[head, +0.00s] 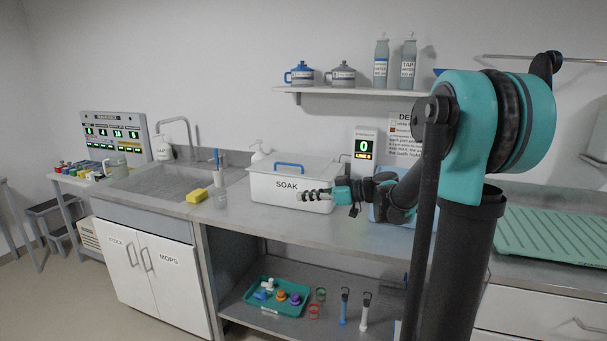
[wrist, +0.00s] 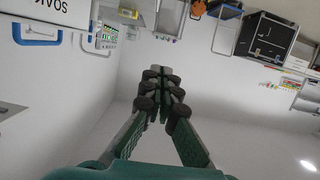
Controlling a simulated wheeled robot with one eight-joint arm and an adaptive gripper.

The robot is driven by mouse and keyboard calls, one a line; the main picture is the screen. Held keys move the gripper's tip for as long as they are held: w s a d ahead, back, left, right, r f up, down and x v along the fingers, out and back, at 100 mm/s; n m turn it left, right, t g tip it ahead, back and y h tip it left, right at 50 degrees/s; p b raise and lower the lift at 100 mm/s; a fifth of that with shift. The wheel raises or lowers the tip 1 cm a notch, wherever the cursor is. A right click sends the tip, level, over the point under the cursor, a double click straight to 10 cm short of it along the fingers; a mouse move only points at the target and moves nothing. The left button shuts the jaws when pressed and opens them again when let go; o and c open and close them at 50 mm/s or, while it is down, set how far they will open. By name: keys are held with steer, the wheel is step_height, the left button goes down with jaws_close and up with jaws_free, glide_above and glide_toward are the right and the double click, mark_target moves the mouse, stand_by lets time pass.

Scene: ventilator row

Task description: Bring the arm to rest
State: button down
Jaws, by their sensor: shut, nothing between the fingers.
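My gripper (head: 312,195) is at the end of my teal and black arm, which reaches out to the left over the counter. In the head view it is in front of the white SOAK box and overlaps its right part. The wrist view shows the two fingers of my gripper (wrist: 163,85) together at the tips with nothing between them. The SOAK box (head: 265,188) is closed with a lid that has a blue handle (head: 290,165). Whether the fingers touch the box cannot be told.
A yellow sponge (head: 197,195) and a clear beaker (head: 220,198) are left of the box. A display reading 0 (head: 362,145) stands behind. A green drying mat (head: 550,235) is at right. A shelf (head: 350,91) with jars and bottles hangs above. A teal tray (head: 262,307) is below.

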steer(key=s+d+f+m+h, duration=0.7)
steer(key=s+d+f, duration=0.2)
steer(key=s+f, duration=0.3)
steer(key=s+d+f+m+g+h, duration=0.1)
steer(key=s+d+f+m+h, duration=0.6)
steer(key=s+d+f, duration=0.2)
steer(key=s+f, duration=0.2)
steer(key=s, duration=0.2)
steer(key=shift+s+d+f, duration=0.25)
steer(key=shift+s+f, duration=0.05)
steer(key=shift+f, duration=0.05)
